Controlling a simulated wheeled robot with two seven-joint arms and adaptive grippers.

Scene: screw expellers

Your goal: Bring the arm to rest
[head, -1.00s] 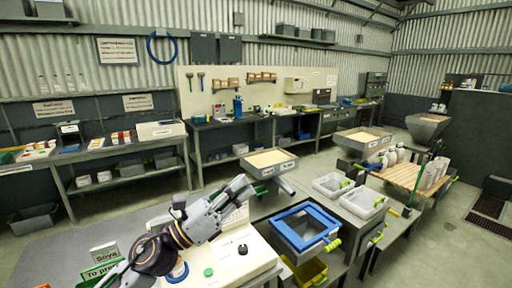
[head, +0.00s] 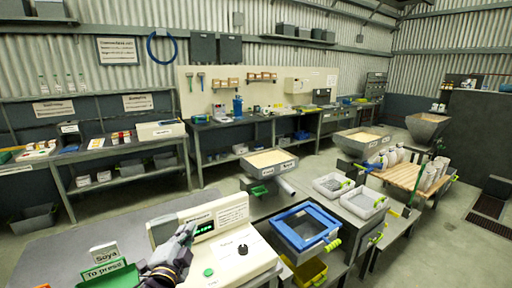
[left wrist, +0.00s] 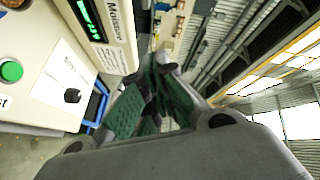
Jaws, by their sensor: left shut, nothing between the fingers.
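My left gripper (head: 184,240) is low in the head view, in front of the cream machine (head: 228,263) with a green digital display. Its arm comes up from the bottom edge. In the left wrist view the gripper's green-padded fingers (left wrist: 155,100) are shut with nothing between them. The machine's display, green button and black knob show at the left of that view. Whether the gripper touches the machine I cannot tell. My right gripper is not in view.
Signs reading "Soya" (head: 104,254) and "To press" (head: 106,272) stand left of the gripper on the grey table (head: 60,250). A blue-framed sieve (head: 306,231) is right of the machine, with a yellow bin (head: 310,271) below.

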